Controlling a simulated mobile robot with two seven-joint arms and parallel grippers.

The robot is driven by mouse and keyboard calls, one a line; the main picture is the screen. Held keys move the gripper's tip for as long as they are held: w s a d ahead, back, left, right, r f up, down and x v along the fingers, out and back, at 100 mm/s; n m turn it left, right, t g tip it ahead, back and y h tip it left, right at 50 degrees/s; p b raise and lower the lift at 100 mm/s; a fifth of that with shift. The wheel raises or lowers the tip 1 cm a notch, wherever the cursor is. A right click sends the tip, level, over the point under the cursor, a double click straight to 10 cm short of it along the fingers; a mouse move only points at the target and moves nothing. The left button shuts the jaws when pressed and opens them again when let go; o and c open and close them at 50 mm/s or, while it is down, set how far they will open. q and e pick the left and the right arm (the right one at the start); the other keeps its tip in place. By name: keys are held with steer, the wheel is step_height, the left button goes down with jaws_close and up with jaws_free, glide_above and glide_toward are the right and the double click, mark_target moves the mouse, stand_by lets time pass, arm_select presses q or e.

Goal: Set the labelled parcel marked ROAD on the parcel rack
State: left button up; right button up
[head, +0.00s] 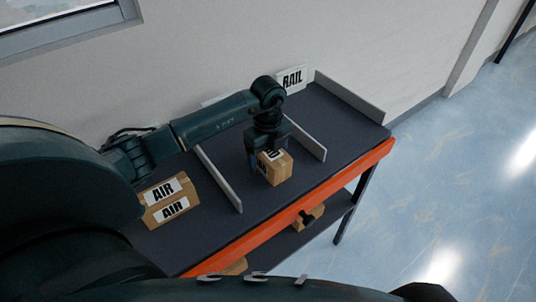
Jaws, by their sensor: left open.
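A small brown parcel (279,170) rests on the dark top deck of the parcel rack (310,178), in the bay between two pale dividers. Its white label is partly covered by my gripper; only its last letters show, which fit ROAD. My left gripper (266,152) points down right over this parcel, its jaws open around or against its upper part; the exact contact is hidden. A RAIL sign (291,79) stands behind the right bay. My right gripper is not in view.
Pale dividers (218,178) split the deck, and a pale end wall (350,96) closes its right side. An orange rail (345,180) runs along the front edge. A lower shelf (325,222) holds brown boxes. The right bay looks empty.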

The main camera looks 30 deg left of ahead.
arm_select(q)
steer(key=shift+r, duration=0.25)
step_height(320, 180, up, 10)
steer(key=shift+r+b, duration=0.25)
steer(key=shift+b, duration=0.15)
steer(key=shift+r, duration=0.7)
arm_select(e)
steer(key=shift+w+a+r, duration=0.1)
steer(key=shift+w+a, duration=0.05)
